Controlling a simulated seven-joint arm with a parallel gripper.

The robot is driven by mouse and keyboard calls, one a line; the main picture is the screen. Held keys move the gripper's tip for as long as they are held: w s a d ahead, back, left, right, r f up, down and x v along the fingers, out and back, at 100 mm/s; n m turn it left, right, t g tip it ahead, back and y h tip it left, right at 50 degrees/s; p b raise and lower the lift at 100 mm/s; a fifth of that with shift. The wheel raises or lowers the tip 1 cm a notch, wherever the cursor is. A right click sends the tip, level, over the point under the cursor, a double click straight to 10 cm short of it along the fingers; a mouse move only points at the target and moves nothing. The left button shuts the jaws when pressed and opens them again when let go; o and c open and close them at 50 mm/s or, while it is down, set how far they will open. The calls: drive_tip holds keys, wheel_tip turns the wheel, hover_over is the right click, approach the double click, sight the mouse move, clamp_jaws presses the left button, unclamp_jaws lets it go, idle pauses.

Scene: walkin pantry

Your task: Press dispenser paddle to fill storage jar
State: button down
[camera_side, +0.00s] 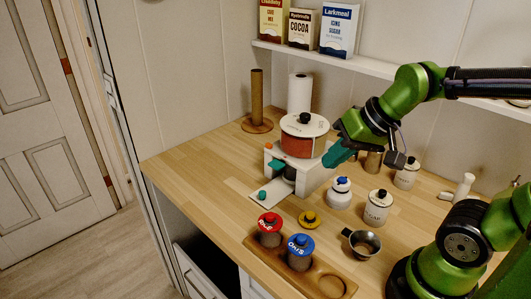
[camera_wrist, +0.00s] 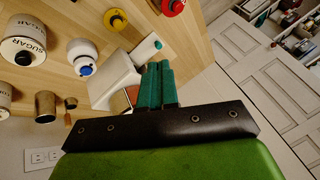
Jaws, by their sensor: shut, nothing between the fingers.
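The dispenser (camera_side: 303,138) is a white stand with a red-brown hopper and a white lid with a black knob. A teal part (camera_side: 277,167), probably the paddle, sticks out on its front left. A small dark glass-like jar (camera_side: 290,174) shows partly under the dispenser body; the rest is hidden. A yellow lid (camera_side: 309,219) lies on the counter in front. My gripper (camera_side: 332,159) has teal fingers, shut and empty, just right of the dispenser; I cannot tell whether they touch it. In the wrist view the fingers (camera_wrist: 155,84) overlap the white dispenser (camera_wrist: 112,80).
A wooden rack (camera_side: 330,284) holds a red-lidded jar (camera_side: 270,229) and a blue-lidded jar (camera_side: 300,251). A white blue-lidded jar (camera_side: 340,192), a sugar canister (camera_side: 377,207) and a metal cup (camera_side: 362,243) stand right. A white tray with a teal knob (camera_side: 262,194) extends forward. The left counter is clear.

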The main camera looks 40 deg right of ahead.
drive_tip(key=w+d+f+m+t, duration=0.1)
drive_tip(key=w+d+m, duration=0.1)
drive_tip(key=w+m, duration=0.45)
drive_tip(key=w+d+f+m, duration=0.1)
drive_tip(key=w+f+m, duration=0.1)
drive_tip(key=w+m, duration=0.5)
drive_tip(key=r+m+t, duration=0.1)
drive_tip(key=m+t, duration=0.1)
drive_tip(key=m, duration=0.3)
hover_over(279, 165)
drive_tip(key=shift+d+r+m, duration=0.15)
drive_tip(key=shift+r+m, duration=0.05)
drive_tip(key=shift+m, duration=0.35)
drive_tip(key=shift+f, duration=0.1)
drive_tip(key=shift+f, duration=4.3)
drive_tip(key=shift+f, duration=0.45)
drive_tip(key=shift+f, duration=0.15)
